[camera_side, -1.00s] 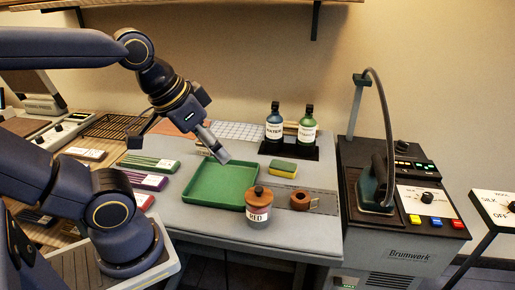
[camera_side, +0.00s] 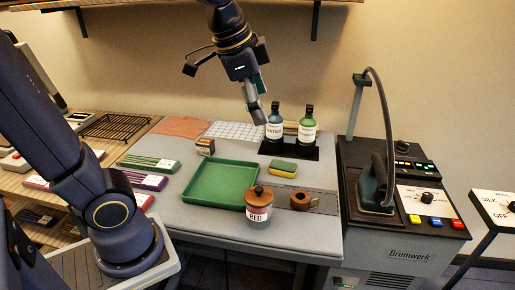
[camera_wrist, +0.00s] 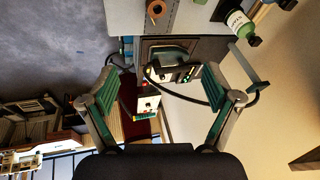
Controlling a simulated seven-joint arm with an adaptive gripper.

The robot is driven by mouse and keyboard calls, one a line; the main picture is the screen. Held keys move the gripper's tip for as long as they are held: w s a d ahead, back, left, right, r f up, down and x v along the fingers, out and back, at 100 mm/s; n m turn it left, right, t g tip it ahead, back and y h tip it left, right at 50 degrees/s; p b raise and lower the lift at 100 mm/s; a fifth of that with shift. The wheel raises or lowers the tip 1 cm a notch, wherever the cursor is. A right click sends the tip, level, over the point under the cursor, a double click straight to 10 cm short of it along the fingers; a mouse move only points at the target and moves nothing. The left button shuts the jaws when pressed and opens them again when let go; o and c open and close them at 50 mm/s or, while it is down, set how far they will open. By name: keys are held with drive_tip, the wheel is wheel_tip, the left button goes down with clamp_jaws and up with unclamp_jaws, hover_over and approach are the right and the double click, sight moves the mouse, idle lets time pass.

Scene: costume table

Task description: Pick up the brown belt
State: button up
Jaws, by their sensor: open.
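The brown belt (camera_side: 300,201) lies coiled on the grey table in the side view, just right of the red-labelled jar. In the wrist view the coil (camera_wrist: 155,9) shows at the top edge, beyond my fingertips. My gripper (camera_side: 256,113) is raised above the back of the table, beside the bottles and well above and behind the belt. In the wrist view my gripper (camera_wrist: 161,82) has its two fingers spread wide with nothing between them.
The brown jar (camera_side: 259,204) stands close left of the belt, with a green tray (camera_side: 189,196) behind it. The ironing unit (camera_side: 395,237) is on the right.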

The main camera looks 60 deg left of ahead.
drive_tip(key=w+f+m+g, duration=0.2)
drive_tip(key=w+f, duration=0.1)
drive_tip(key=w, duration=0.5)
drive_tip(key=m+g, duration=0.1)
drive_tip(key=g, duration=0.2)
hover_over(301, 196)
drive_tip(key=d, duration=0.1)
drive_tip(key=f, duration=2.3)
drive_tip(key=shift+s+d+f, duration=0.15)
drive_tip(key=shift+s+f, duration=0.05)
drive_tip(key=shift+s+a+f, duration=0.1)
drive_tip(key=shift+s+f, duration=0.05)
drive_tip(key=shift+f, duration=1.35)
drive_tip(key=shift+s+a+f, duration=0.1)
drive_tip(key=shift+f, duration=1.4)
drive_tip(key=c, duration=1.4)
drive_tip(key=shift+o, duration=0.2)
drive_tip(key=shift+r, duration=0.1)
